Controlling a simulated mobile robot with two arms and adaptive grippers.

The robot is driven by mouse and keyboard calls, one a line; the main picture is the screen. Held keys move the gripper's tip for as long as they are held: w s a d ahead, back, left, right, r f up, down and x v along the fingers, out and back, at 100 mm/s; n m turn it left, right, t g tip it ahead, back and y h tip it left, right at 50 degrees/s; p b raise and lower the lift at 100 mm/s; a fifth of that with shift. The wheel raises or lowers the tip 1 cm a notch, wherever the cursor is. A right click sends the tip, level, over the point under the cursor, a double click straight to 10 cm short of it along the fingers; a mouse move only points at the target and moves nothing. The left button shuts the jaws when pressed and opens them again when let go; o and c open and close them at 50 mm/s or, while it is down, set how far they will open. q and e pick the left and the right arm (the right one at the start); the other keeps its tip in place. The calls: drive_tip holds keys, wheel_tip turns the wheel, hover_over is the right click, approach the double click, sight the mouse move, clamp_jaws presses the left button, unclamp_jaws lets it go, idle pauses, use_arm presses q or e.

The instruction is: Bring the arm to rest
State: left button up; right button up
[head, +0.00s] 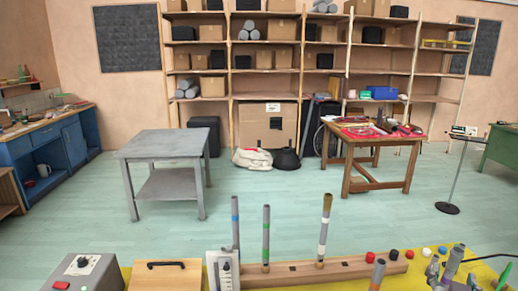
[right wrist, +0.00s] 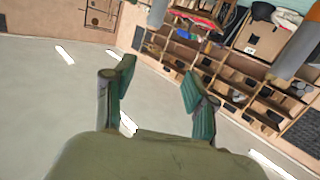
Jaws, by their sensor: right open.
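A grey tube with an orange end (right wrist: 303,45) shows at the upper right of that view, apart from the fingers. My left gripper is in neither view.
A grey table (head: 165,145) and a wooden table (head: 372,150) stand beyond. Open floor lies between.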

drive_tip(key=s+a+f+n+g+y, duration=0.25)
drive_tip(key=s+a+f, duration=0.2)
drive_tip(key=f, duration=0.35)
drive_tip(key=s+a+f+n+g+y, duration=0.25)
drive_tip(key=a+f, duration=0.25)
drive_tip(key=f, duration=0.3)
drive_tip(key=s+a+f+n+g+y, duration=0.25)
drive_tip(key=s+a+f, duration=0.25)
drive_tip(key=s, duration=0.3)
drive_tip(key=s+a+f+n+g+y, duration=0.1)
drive_tip(key=s+a+f+g+y, duration=0.15)
drive_tip(key=s+a+f, duration=0.35)
drive_tip(key=s+d+f+b, duration=0.1)
drive_tip(key=s+f, duration=0.1)
drive_tip(key=f, duration=1.2)
drive_tip(key=s+d+f+b, duration=0.1)
drive_tip(key=f, duration=1.3)
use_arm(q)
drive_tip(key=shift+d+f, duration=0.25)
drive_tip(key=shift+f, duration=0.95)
use_arm(e)
drive_tip(key=s+d+f+g, duration=0.2)
drive_tip(key=s+d+f, duration=0.1)
drive_tip(key=s+f, duration=1.1)
drive_tip(key=shift+s+f, duration=0.2)
drive_tip(key=shift+s, duration=0.75)
drive_tip(key=shift+s+n, duration=0.1)
drive_tip(key=shift+n, duration=0.15)
